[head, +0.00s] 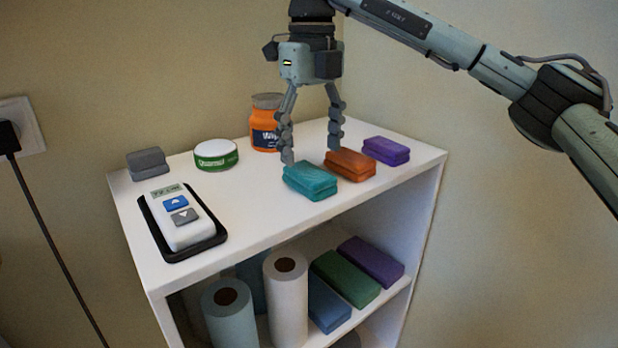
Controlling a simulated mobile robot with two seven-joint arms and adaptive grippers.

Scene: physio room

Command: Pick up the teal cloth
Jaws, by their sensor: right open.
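The teal cloth (311,181) is a small folded block on the white shelf top, near its front edge. An orange-brown folded cloth (350,164) lies just to its right, and a purple one (386,150) lies further right. My right gripper (312,156) points down with its fingers apart and empty. Its left fingertip is close to the back left of the teal cloth, and its right fingertip is near the orange-brown cloth. I cannot tell whether either fingertip touches. My left gripper is not in view.
An orange jar (266,138) stands behind the gripper. A green-and-white tub (216,154), a grey block (147,163) and a white device in a black tray (217,239) are to the left. Rolls and folded cloths fill the lower shelf (384,309).

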